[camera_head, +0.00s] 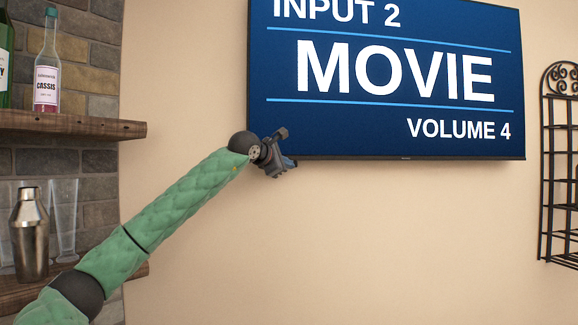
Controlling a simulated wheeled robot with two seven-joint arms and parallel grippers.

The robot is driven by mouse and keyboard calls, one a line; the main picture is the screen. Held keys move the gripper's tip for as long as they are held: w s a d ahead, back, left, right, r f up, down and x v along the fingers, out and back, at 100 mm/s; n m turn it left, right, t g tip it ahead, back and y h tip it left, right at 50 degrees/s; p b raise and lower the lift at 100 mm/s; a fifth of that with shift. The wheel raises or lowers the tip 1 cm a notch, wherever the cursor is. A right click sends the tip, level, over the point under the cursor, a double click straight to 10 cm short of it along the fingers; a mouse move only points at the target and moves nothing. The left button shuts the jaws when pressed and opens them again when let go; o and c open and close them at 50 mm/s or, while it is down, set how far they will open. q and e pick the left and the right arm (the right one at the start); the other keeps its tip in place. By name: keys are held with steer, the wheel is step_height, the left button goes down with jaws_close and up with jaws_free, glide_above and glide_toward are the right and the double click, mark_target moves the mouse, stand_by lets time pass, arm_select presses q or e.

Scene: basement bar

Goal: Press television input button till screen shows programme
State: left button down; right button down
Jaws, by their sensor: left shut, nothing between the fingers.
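The television (400,115) hangs on the wall at the upper middle and right, its top cut off by the frame. Its blue screen reads "INPUT 2", "MOVIE" and "VOLUME 4". My left gripper (287,164) is shut and empty at the lower left corner of the television. It overlaps the bottom edge there; I cannot tell whether it touches. The input button cannot be made out; the gripper may cover it. My right gripper is not in view.
On the left, wooden shelves (70,125) on a brick wall hold bottles (47,62), a metal shaker (29,235) and clear glasses (64,218). A black metal rack (546,165) is at the right edge. The wall below the television is bare.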

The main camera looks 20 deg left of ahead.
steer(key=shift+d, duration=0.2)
arm_select(q)
steer(key=shift+w, duration=0.1)
steer(key=shift+w+a, duration=0.2)
steer(key=shift+w, duration=0.05)
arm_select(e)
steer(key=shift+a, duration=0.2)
arm_select(q)
steer(key=shift+w, duration=0.15)
stand_by(0.4)
